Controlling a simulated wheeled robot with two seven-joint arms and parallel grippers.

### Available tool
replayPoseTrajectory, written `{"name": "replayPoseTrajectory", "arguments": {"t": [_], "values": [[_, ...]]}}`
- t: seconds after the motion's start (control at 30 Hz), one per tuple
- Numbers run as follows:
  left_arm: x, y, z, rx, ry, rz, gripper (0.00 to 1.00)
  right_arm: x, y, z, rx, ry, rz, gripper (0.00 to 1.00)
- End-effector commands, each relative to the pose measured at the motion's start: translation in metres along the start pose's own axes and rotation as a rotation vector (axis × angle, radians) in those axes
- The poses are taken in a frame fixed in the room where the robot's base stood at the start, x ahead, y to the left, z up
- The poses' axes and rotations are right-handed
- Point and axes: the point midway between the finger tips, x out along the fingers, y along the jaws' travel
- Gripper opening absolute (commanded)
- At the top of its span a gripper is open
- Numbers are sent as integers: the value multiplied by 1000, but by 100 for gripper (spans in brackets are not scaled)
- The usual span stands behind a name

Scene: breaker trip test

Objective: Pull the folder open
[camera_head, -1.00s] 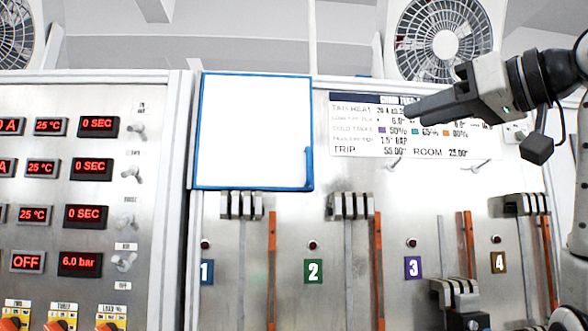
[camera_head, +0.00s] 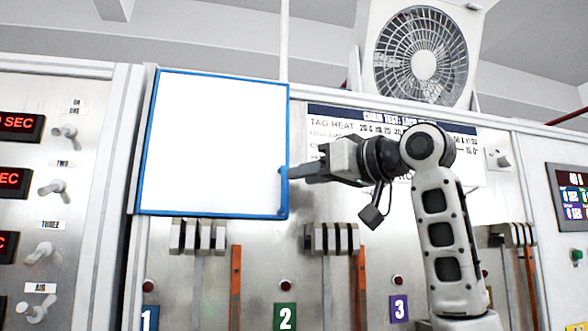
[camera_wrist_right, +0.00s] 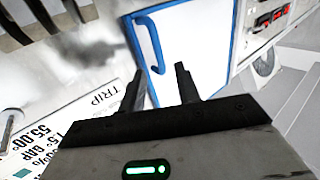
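The folder (camera_head: 212,145) is a white panel in a blue frame, lying closed and flat against the upper board. Its blue handle (camera_head: 284,192) is at the lower right edge. My right gripper (camera_head: 294,172) comes in from the right with its fingertips close beside the handle. In the right wrist view the two fingers (camera_wrist_right: 160,88) are apart with nothing between them, and the handle (camera_wrist_right: 152,45) shows just beyond their tips. I cannot tell if a finger touches it. My left gripper is not in view.
Breaker levers (camera_head: 332,238) and orange strips (camera_head: 236,285) stand on the board below the folder. A printed chart (camera_head: 335,122) is partly hidden behind my right arm. A control panel with toggle switches (camera_head: 52,187) is at the left, a fan (camera_head: 420,55) above.

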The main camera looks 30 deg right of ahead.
Motion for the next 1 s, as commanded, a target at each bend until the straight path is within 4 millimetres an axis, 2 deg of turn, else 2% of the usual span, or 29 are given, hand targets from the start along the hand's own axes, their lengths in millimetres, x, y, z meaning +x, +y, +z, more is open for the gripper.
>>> {"name": "replayPoseTrajectory", "arguments": {"t": [0.1,0.23,0.6,0.63,0.73,1.0], "values": [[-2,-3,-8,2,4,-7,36,20,0,-2,2,-1,-1,33],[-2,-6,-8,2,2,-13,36,33,0,-1,1,-1,-2,33],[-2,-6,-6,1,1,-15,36,39,0,0,0,0,0,33],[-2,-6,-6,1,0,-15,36,39,0,0,0,0,0,30],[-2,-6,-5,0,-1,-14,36,38,0,0,0,0,0,2],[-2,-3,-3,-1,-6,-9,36,36,-1,0,-1,1,8,0]]}}
